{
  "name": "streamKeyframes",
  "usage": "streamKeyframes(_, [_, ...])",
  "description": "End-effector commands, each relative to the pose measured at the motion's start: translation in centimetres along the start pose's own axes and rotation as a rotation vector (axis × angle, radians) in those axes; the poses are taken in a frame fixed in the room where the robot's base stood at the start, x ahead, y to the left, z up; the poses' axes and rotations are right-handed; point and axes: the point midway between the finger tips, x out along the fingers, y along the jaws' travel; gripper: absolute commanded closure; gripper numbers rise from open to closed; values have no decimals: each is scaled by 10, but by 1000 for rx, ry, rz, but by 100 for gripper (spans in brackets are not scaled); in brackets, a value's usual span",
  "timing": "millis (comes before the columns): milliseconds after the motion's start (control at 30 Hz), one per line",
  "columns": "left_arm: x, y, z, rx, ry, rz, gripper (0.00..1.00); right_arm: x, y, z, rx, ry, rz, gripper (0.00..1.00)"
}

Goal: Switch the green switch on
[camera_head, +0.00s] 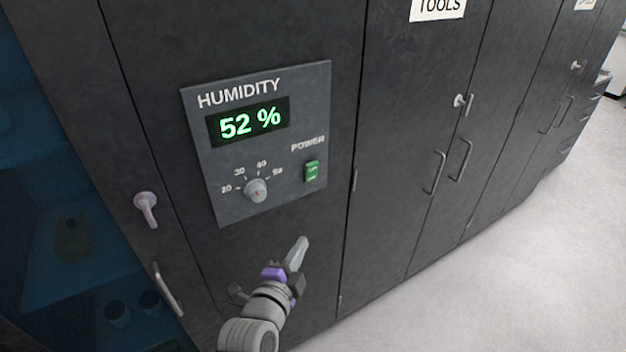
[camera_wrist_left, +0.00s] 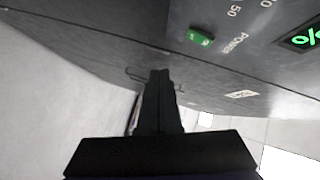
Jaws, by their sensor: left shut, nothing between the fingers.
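The green switch (camera_head: 312,171) sits under the word POWER at the right side of the grey humidity panel (camera_head: 225,207). It also shows in the left wrist view as a small green rocker (camera_wrist_left: 200,37). My left gripper (camera_head: 301,243) is shut and empty, below the switch and apart from it in the head view. In the left wrist view its closed fingers (camera_wrist_left: 160,76) point towards the cabinet front, with the switch beyond them to the upper right. I cannot tell how far the fingertips are from the panel. My right gripper is in neither view.
The panel also has a lit display (camera_head: 250,122) reading 52 % and a round knob (camera_head: 256,190). Dark cabinet doors with handles (camera_head: 459,160) stand to the right. A door handle (camera_head: 167,290) and a latch (camera_head: 147,207) are at the left. The pale floor (camera_head: 520,270) is clear.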

Motion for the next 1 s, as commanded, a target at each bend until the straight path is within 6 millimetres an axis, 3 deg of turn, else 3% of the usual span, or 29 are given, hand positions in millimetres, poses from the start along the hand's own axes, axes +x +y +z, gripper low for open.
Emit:
streamKeyframes(200, [17, -28, -22, 302, 7, -208, 100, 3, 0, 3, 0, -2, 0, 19])
streamKeyframes(333, [20, -37, -27, 404, -15, -276, 100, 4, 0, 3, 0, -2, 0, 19])
streamKeyframes(833, [21, -42, -28, 455, -31, -308, 100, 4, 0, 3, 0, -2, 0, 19])
streamKeyframes(1000, [35, -47, -29, 455, -31, -308, 100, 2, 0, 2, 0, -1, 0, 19])
